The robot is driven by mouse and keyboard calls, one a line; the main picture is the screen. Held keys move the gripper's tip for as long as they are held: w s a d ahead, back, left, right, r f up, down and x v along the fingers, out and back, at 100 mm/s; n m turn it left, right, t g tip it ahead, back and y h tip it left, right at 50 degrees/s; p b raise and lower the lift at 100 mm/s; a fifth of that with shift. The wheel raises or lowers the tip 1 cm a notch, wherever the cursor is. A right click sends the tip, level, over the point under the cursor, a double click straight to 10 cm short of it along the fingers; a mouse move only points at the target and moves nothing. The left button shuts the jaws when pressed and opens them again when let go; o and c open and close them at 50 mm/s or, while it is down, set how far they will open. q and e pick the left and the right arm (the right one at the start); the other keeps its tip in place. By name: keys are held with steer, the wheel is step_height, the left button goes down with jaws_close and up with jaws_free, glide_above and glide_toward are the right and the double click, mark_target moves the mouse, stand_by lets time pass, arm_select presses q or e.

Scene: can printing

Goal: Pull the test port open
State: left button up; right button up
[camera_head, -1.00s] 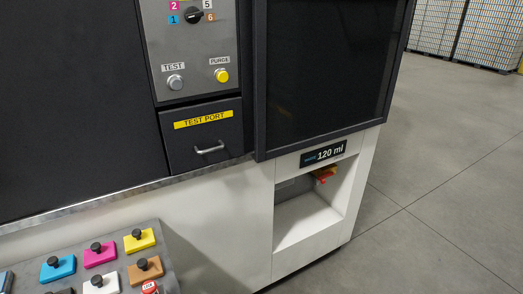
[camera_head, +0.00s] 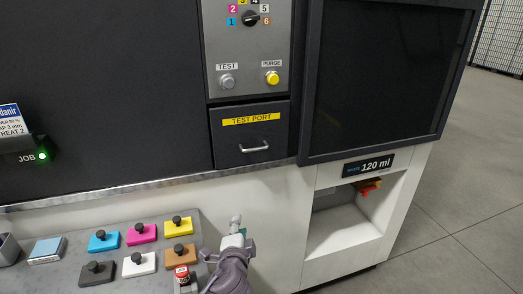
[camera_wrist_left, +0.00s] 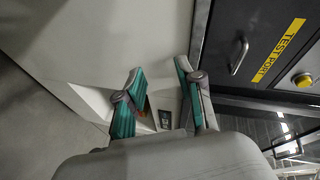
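The test port is a dark drawer front (camera_head: 229,147) with a yellow TEST PORT label and a silver bar handle (camera_head: 254,149). It looks closed in the head view. In the left wrist view the handle (camera_wrist_left: 239,57) is at upper right, beside the label. My left gripper (camera_head: 236,222) is below the drawer and a little left of its handle, apart from it. In the left wrist view my left gripper (camera_wrist_left: 160,67) has its teal-padded fingers spread with nothing between them. My right gripper is not in view.
Above the drawer are a TEST button (camera_head: 227,82), a yellow PURGE button (camera_head: 272,78) and a dial (camera_head: 250,18). A dark screen (camera_head: 385,80) juts out at right, above an open white recess (camera_head: 345,228). A grey shelf (camera_head: 75,255) with coloured blocks is at lower left.

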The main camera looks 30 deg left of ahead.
mark_target(256, 149)
arm_select(q)
steer(key=w+r+m+t+y, duration=0.1)
steer(key=w+r+m+t, duration=0.5)
steer(key=r, duration=0.5)
steer(key=shift+n+g, duration=0.3)
steer(key=shift+g, duration=0.2)
steer(key=p+x, duration=0.3)
steer(key=x, duration=1)
steer(key=shift+x, duration=0.85)
steer(key=shift+f, duration=0.1)
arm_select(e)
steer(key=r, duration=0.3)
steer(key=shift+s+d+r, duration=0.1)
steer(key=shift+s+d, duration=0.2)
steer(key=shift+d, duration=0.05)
arm_select(q)
jaws_close()
